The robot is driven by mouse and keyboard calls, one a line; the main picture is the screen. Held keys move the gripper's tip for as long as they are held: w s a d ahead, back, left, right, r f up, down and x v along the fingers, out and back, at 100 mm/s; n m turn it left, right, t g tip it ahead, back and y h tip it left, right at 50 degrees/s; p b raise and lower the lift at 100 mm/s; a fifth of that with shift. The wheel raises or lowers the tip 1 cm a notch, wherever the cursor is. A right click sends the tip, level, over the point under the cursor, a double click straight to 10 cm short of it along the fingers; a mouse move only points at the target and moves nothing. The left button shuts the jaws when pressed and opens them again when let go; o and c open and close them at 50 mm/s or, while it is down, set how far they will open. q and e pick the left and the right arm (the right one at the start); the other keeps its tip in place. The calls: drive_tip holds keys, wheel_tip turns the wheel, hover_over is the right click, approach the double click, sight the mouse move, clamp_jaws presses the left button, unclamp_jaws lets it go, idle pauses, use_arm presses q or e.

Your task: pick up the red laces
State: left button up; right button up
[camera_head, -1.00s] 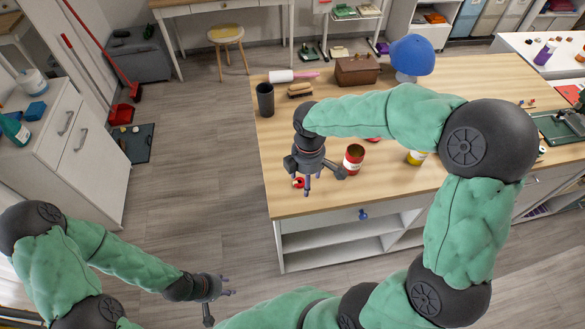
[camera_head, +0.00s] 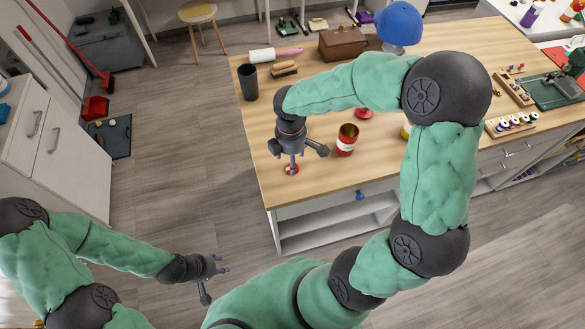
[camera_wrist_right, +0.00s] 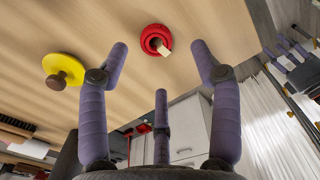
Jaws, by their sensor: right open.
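The red laces (camera_head: 291,169) look like a small round red coil on the wooden tabletop, near its front left corner. In the right wrist view the coil (camera_wrist_right: 148,36) has a pale block-like piece at its centre. My right gripper (camera_head: 296,158) hangs over the laces with its fingers spread. In the right wrist view the empty gripper (camera_wrist_right: 160,65) has the coil beyond its fingertips, between the two outer ones; I see no contact. My left gripper (camera_head: 217,275) is low at the front left, off the table, its fingers apart and empty.
A red can (camera_head: 346,141) stands just right of my right gripper. A dark cup (camera_head: 248,83), a brush (camera_head: 284,69), a brown box (camera_head: 342,43) and a blue cap (camera_head: 398,22) sit farther back. A yellow disc with a brown knob (camera_wrist_right: 64,72) lies near the coil.

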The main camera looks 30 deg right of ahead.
drive_tip(key=f, duration=0.1)
drive_tip(key=f+b, duration=0.1)
drive_tip(key=f, duration=0.2)
drive_tip(key=shift+d+f+b, duration=0.25)
drive_tip(key=shift+f+b, duration=0.05)
drive_tip(key=shift+f, duration=0.05)
drive_tip(key=c, duration=0.8)
drive_tip(key=shift+r, duration=0.15)
drive_tip(key=shift+c, duration=0.2)
